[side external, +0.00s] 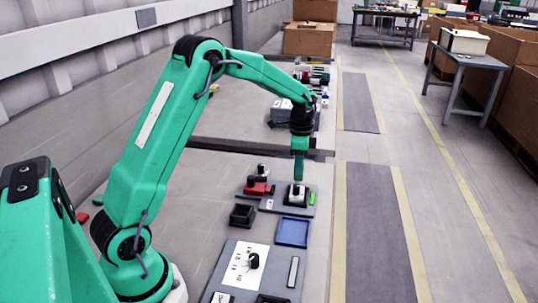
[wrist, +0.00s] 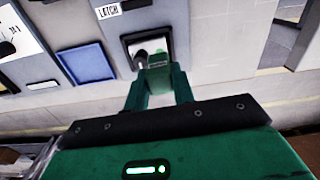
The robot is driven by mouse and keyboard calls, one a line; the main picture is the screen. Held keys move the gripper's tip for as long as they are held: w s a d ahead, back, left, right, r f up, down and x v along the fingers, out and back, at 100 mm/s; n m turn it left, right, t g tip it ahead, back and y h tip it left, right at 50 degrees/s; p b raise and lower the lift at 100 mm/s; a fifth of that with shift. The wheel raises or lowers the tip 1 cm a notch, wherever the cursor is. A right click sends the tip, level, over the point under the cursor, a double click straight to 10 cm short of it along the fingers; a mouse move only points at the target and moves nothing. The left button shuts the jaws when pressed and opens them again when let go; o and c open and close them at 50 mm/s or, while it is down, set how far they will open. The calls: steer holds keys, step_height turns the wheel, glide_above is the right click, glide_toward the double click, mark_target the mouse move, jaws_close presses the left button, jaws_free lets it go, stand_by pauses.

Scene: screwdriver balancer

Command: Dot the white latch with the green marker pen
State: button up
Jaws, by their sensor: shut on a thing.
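The white latch (side external: 290,195) is a white plate with a dark knob, on a grey board in the side view. It also shows in the wrist view (wrist: 131,44), beside a label reading LATCH. My gripper (side external: 299,168) points down just above the latch. In the wrist view my gripper (wrist: 159,78) is shut on a green block-like thing, which seems to be the green marker pen (wrist: 158,62). Its tip is hidden, so I cannot tell whether it touches the latch. A small bright green piece (side external: 312,198) shows at the latch's right.
A blue tray (side external: 292,232) lies in front of the latch board, with a black tray (side external: 242,215) to its left. A red device (side external: 259,188) stands left of the latch. A white panel with a black knob (side external: 254,260) is nearer.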

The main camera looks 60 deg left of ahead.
steer(key=shift+r, duration=2.25)
steer(key=shift+s, duration=0.1)
